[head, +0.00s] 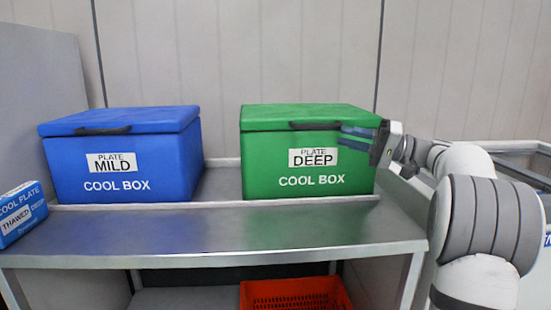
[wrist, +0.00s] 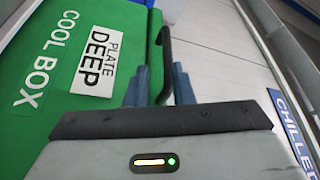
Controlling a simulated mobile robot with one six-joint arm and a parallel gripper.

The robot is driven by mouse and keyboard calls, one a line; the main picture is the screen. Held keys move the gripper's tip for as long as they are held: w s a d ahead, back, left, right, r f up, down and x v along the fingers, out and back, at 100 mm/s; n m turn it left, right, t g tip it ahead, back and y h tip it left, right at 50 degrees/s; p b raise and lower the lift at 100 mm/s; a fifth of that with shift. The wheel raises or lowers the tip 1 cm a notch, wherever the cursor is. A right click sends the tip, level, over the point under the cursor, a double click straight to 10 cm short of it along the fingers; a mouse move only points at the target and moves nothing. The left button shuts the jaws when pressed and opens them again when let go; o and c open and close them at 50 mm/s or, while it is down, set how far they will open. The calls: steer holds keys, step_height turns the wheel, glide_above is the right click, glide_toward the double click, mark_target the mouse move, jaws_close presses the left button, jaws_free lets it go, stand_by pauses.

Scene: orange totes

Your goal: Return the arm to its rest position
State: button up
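My gripper (head: 358,137) is at the right front of the green cool box (head: 268,165), labelled PLATE DEEP. In the wrist view, my gripper (wrist: 158,82) has its two blue-grey fingers apart. The black lid handle (wrist: 166,42) of the green box runs into the space between them, and I cannot tell whether it touches a finger. The handle also shows in the head view (head: 308,126), its right end hidden behind the fingers. The green lid looks shut. My arm (head: 480,215) reaches in from the right side of the head view.
A blue cool box (head: 125,170), labelled PLATE MILD, stands shut at the left of the metal bench (head: 215,235). An orange tote (head: 295,293) is below. A CHILLED label (wrist: 292,130) shows at right.

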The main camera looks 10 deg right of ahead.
steer(key=s+a+r+m+g+h+p, duration=0.2)
steer(key=s+a+m+g+h+p, duration=0.15)
steer(key=s+a+h+p, duration=0.7)
steer(key=s+n+g+h+p, duration=0.1)
steer(key=s+n+h+p, duration=0.2)
steer(key=s+h+p, duration=0.5)
steer(key=shift+s+a+r+p, duration=0.2)
steer(key=shift+s+r+p, duration=0.25)
steer(key=shift+s+p, duration=6.1)
steer(key=shift+w+n+p, duration=0.25)
steer(key=shift+w+p, duration=0.1)
